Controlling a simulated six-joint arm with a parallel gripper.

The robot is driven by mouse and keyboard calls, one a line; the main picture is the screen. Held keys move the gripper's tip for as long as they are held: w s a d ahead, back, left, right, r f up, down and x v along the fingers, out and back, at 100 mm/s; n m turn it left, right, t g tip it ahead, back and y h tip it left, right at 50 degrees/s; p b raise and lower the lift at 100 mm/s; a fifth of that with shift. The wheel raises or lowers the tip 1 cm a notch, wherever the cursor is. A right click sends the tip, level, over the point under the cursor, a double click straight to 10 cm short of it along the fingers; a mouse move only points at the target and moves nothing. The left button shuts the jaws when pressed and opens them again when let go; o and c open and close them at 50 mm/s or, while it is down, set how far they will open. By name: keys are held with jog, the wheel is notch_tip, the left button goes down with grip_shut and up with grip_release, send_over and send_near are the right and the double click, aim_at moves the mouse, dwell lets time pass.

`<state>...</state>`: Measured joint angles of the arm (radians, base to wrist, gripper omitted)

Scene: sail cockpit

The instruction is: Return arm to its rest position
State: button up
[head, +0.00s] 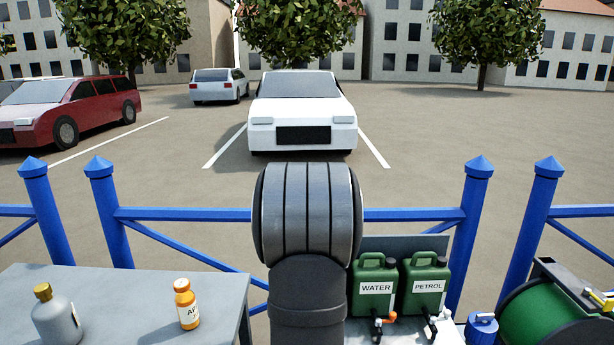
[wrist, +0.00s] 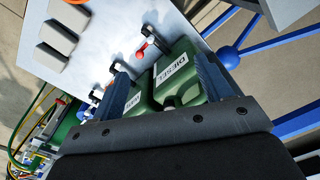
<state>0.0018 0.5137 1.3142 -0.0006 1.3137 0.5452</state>
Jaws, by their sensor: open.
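My gripper (wrist: 162,80) shows in the wrist view with its two dark fingers apart and nothing clearly held between them. A green can marked DIESEL (wrist: 178,72) and part of another green can (wrist: 137,104) show between and beyond the fingers. I cannot tell how far the fingers are from them. In the head view my own arm rises in the middle, and my gripper is out of sight there. The arm hides what lies behind it.
Green cans marked WATER (head: 376,289) and PETROL (head: 425,287) stand right of my arm, with taps in front. A blue-capped container (head: 481,329) and a green reel (head: 545,322) are farther right. A grey table (head: 120,300) holds a grey bottle (head: 57,318) and an orange bottle (head: 186,305). Blue railings (head: 415,215) run behind.

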jog(key=s+d+f+m, duration=0.1)
jog(key=s+d, duration=0.4)
jog(key=d, duration=0.5)
jog(key=s+d+f+m, duration=0.1)
jog(key=s+d+m, duration=0.3)
jog(key=d, duration=0.7)
jog(key=s+d+f+m, duration=0.1)
jog(key=s+d+m, duration=0.1)
jog(key=s+d, duration=0.4)
jog(key=d, duration=0.4)
jog(key=shift+s+d+m, duration=0.25)
jog(key=shift+s+m, duration=0.05)
jog(key=shift+m, duration=0.1)
jog(key=shift+f, duration=0.1)
jog(key=w+a+r+n, duration=0.1)
jog(key=w+a+n, duration=0.1)
jog(key=w+a, duration=0.4)
jog(key=w+a+r+n, duration=0.1)
jog(key=w+a, duration=0.5)
jog(key=a, duration=0.6)
jog(key=shift+w+n, duration=0.15)
jog(key=shift+n, duration=0.75)
